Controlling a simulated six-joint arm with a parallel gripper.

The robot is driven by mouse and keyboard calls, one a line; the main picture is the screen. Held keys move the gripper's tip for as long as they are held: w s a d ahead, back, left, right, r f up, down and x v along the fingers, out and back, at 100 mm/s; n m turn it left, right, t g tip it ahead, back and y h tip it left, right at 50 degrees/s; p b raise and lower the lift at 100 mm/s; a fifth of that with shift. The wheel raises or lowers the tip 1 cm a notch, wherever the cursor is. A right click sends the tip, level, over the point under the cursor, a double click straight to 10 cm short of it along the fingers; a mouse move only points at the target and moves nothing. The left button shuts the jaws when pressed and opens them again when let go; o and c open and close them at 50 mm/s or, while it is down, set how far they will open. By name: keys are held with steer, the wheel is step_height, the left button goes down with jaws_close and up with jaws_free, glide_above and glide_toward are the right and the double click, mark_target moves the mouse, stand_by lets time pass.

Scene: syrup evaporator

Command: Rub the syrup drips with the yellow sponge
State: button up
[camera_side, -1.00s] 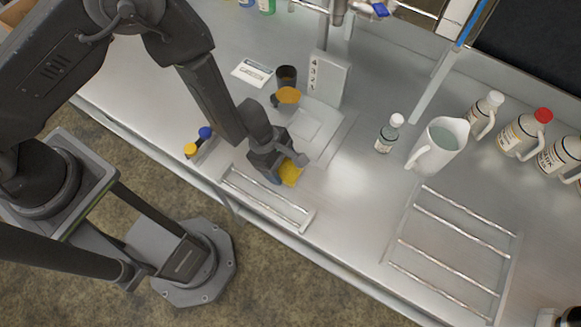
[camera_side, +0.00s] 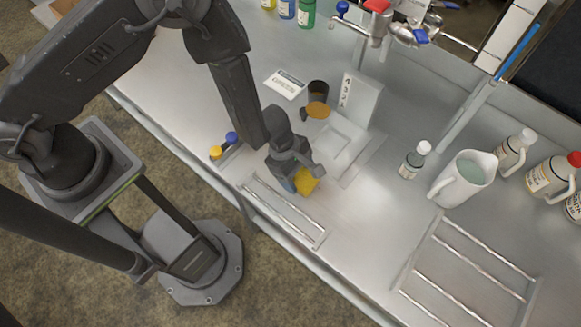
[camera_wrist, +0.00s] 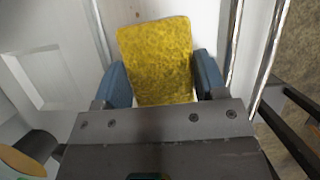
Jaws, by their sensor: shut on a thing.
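My gripper (camera_side: 296,178) is shut on the yellow sponge (camera_side: 307,183), low over the steel counter between the small rod rack and the grey scale. In the wrist view, the sponge (camera_wrist: 156,50) sits between the two blue fingertips and sticks out past them. I cannot tell whether the sponge touches the counter. No syrup drips show clearly; a small dark speck (camera_wrist: 137,14) lies just beyond the sponge's far edge in the wrist view. The counter under the sponge is hidden.
The small rod rack (camera_side: 284,209) is close on the near side. Behind are the grey scale (camera_side: 343,143) and a dark cup (camera_side: 318,90) with an amber disc before it. A dropper bottle (camera_side: 414,161) and white pitcher (camera_side: 465,178) stand right. Counter (camera_side: 375,205) between is clear.

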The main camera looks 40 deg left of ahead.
steer(key=shift+d+r, duration=0.1)
steer(key=shift+d, duration=3.1)
step_height(320, 180, up, 8)
steer(key=shift+f, duration=0.25)
steer(key=shift+a, duration=0.1)
steer(key=a+m+g, duration=0.1)
steer(key=a+m, duration=0.2)
steer(key=w+a+r+m+g, duration=0.1)
steer(key=a+m, duration=0.2)
steer(key=w+a+r+m+g+y, duration=0.1)
steer(key=a+m, duration=0.1)
steer(key=a, duration=0.2)
steer(key=shift+a+m, duration=0.1)
steer(key=shift+m, duration=0.3)
steer(key=s+a+r+m+g+y, duration=0.1)
steer(key=s+a+m+g+y, duration=0.2)
steer(key=a+m, duration=1.1)
steer(key=n+t, duration=0.1)
steer(key=n, duration=0.3)
glide_above(261, 160)
steer(key=w, duration=0.1)
steer(key=shift+y, duration=0.3)
step_height(261, 160, down, 7)
steer(key=shift+w+a+r, duration=0.1)
steer(key=shift+a+r, duration=0.05)
steer(key=shift+f, duration=2.05)
